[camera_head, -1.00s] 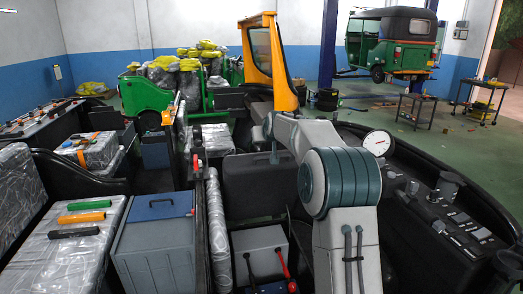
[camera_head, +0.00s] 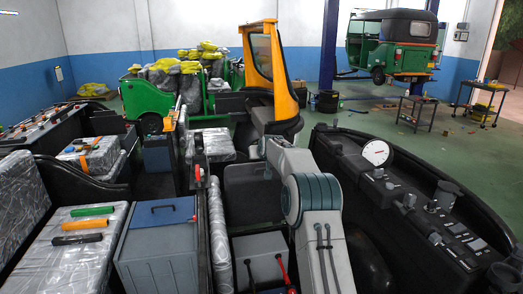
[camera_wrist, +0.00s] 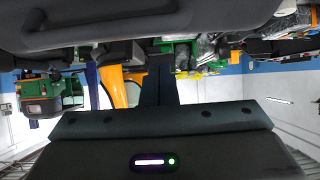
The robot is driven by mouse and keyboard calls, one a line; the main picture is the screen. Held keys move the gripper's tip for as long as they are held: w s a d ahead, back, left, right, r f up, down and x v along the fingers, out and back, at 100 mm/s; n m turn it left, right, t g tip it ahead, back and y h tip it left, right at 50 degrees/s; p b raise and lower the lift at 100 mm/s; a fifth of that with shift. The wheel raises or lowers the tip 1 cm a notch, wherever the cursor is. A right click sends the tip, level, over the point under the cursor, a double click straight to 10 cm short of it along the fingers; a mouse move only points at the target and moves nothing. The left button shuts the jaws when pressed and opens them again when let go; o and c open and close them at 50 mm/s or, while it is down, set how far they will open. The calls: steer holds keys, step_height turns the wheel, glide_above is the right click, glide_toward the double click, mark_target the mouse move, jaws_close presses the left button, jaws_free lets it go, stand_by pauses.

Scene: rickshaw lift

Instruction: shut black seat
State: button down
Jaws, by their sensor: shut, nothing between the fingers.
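The black seat (camera_head: 252,192) looks like a dark upright panel in the middle of the vehicle, behind a grey box. I cannot tell for certain from its shape how far open it is. My arm reaches forward along its right side in the head view, and my gripper cannot be made out there. In the wrist view my gripper (camera_wrist: 159,82) is a dark shut pair of fingers with nothing between them. A dark curved surface (camera_wrist: 120,28) fills the top of that view, perhaps part of the seat. I cannot tell whether my gripper touches it.
A control panel (camera_head: 450,225) with a round gauge (camera_head: 376,153) lies to the right. A yellow frame (camera_head: 284,70) stands ahead. A grey box (camera_head: 262,258) with red and black levers and a blue-lidded box (camera_head: 158,250) are at the front. Open floor lies at the right back.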

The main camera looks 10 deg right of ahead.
mark_target(262, 168)
steer(key=shift+s+f, duration=0.3)
steer(key=shift+s, duration=0.5)
steer(key=shift+s+f+p, duration=0.35)
steer(key=shift+s+f, duration=0.3)
steer(key=shift+s, duration=0.1)
steer(key=shift+f, duration=0.1)
